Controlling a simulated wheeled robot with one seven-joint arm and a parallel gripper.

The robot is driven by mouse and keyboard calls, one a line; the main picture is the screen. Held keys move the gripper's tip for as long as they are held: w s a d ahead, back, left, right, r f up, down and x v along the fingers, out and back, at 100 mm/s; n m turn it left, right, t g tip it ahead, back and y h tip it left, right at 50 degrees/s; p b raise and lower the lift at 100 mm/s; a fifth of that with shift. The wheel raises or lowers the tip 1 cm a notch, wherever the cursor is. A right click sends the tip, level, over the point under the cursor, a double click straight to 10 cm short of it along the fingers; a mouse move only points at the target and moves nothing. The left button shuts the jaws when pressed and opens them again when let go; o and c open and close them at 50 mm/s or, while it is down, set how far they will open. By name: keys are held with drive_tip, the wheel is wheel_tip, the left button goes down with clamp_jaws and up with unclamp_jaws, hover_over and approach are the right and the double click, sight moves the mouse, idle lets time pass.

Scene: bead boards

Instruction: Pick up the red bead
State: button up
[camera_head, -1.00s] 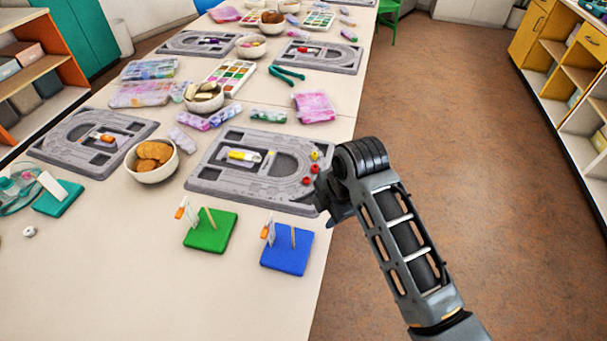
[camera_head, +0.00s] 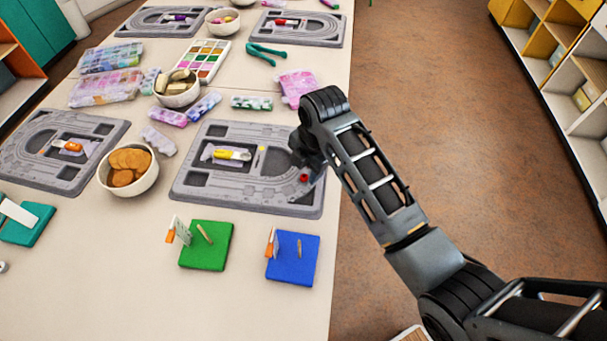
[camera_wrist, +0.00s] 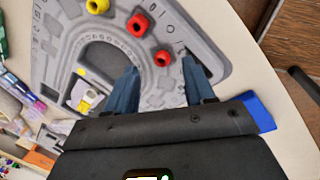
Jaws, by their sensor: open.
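A red bead (camera_wrist: 162,58) lies on the grey bead board (camera_wrist: 185,92) in the wrist view, between and just beyond my open fingertips (camera_wrist: 160,66). A yellow bead (camera_wrist: 137,24) and a second red bead (camera_wrist: 97,5) lie farther up on the same board. In the head view, one red bead (camera_head: 304,178) shows at the right side of the board (camera_head: 215,195), beside my gripper (camera_head: 314,168). My arm hides other beads there, and the fingertips are hard to make out.
A green block (camera_head: 206,247) and a blue block (camera_head: 290,270), each with a stick and a card, stand in front of the board. A bowl of orange-brown discs (camera_head: 152,178) stands to its left. The table's right edge is close to my gripper.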

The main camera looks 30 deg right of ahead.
sight(305, 178)
wheel_tip(305, 178, down, 3)
drive_tip(key=shift+w+a+r, duration=0.1)
drive_tip(key=shift+f, duration=0.2)
drive_tip(key=shift+f, duration=0.15)
clamp_jaws()
